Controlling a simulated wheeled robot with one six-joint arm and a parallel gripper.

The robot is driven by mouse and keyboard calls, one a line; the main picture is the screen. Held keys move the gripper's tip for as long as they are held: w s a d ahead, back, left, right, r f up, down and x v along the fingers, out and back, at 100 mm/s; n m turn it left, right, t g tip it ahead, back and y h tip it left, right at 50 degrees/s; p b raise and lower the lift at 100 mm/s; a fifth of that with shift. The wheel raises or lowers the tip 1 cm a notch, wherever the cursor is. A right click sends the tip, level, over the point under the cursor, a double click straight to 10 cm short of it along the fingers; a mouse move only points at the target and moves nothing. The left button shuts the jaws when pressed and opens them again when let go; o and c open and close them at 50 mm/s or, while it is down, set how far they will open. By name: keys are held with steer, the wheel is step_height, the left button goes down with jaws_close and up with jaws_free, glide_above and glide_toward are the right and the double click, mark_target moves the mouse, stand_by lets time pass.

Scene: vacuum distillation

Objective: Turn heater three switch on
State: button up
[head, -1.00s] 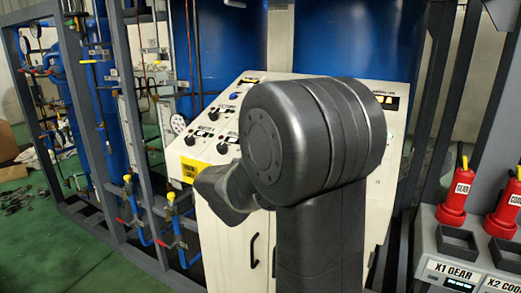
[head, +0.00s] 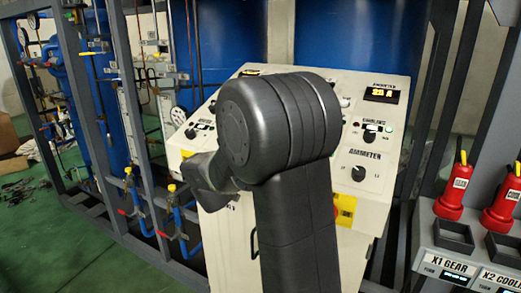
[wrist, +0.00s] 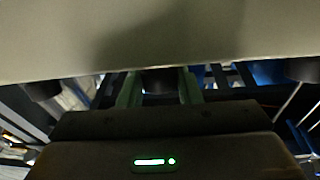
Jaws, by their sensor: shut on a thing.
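The white sloped control panel (head: 345,104) stands in front of blue tanks in the head view. My arm covers its middle and hides most of the left-hand switches, so I cannot read a heater three label. One black knob (head: 190,133) shows at the panel's left edge. In the wrist view, my gripper (wrist: 159,88) has its greenish fingers on either side of a dark round knob (wrist: 158,79) and is shut on it. The knob sticks out from the pale panel face (wrist: 160,35). Its pointer and marks are hidden. In the head view the fingertips are hidden behind my arm.
The right of the panel shows a lit display (head: 382,93), a coolers switch (head: 370,134) and an ammeter knob (head: 359,173). Dark knobs flank my gripper in the wrist view, at left (wrist: 42,90) and right (wrist: 302,69).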

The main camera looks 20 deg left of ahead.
steer(key=o, duration=1)
steer(key=b+v, duration=0.2)
steer(key=v, duration=1.1)
steer(key=shift+s, duration=0.35)
steer(key=shift+w, duration=0.15)
steer(key=p+x, duration=0.2)
steer(key=x, duration=1.1)
steer(key=shift+w, duration=0.25)
steer(key=shift+s, duration=0.1)
